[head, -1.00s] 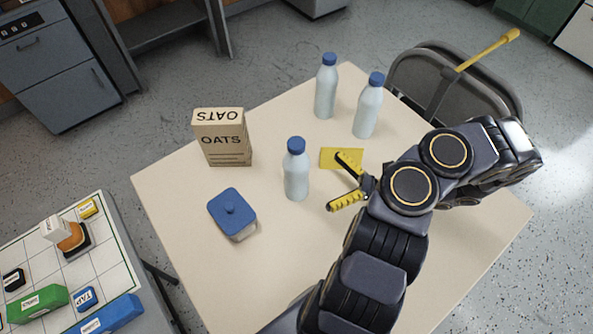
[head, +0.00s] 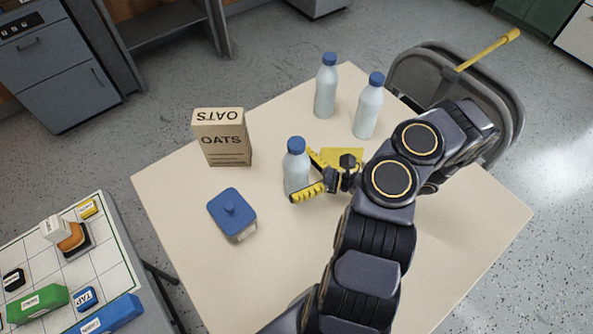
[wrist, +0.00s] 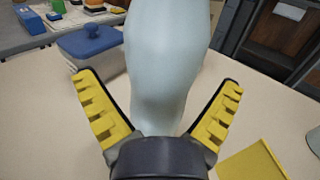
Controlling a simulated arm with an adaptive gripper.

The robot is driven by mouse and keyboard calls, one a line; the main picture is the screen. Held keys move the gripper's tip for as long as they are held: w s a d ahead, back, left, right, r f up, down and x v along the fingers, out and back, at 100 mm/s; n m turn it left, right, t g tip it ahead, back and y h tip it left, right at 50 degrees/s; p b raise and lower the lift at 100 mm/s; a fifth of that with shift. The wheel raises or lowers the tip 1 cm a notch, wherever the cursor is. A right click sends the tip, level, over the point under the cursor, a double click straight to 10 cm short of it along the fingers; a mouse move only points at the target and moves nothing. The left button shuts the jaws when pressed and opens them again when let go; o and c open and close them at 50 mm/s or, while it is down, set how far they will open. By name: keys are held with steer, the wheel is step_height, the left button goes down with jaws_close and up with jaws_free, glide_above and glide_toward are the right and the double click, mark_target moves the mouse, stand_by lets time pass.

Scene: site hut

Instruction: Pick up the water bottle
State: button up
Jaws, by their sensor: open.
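A pale water bottle with a blue cap (head: 296,165) stands upright near the middle of the table. My gripper (head: 307,172) is open at its right side, with yellow ridged fingers on either side of the bottle's body. In the wrist view the bottle (wrist: 167,65) fills the middle between the two spread fingers of my gripper (wrist: 158,108); a gap shows on each side. Two similar bottles stand upright farther back, one at the left (head: 326,88) and one at the right (head: 367,107).
An oats box (head: 222,140) and a blue-lidded container (head: 232,214) stand left of the near bottle. A yellow sheet (head: 343,156) lies partly behind my gripper. A folding chair (head: 408,68) stands beyond the table (head: 200,266). The table's front left is clear.

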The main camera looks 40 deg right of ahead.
mark_target(296, 143)
steer(key=c, duration=1.2)
steer(key=shift+r, duration=5.05)
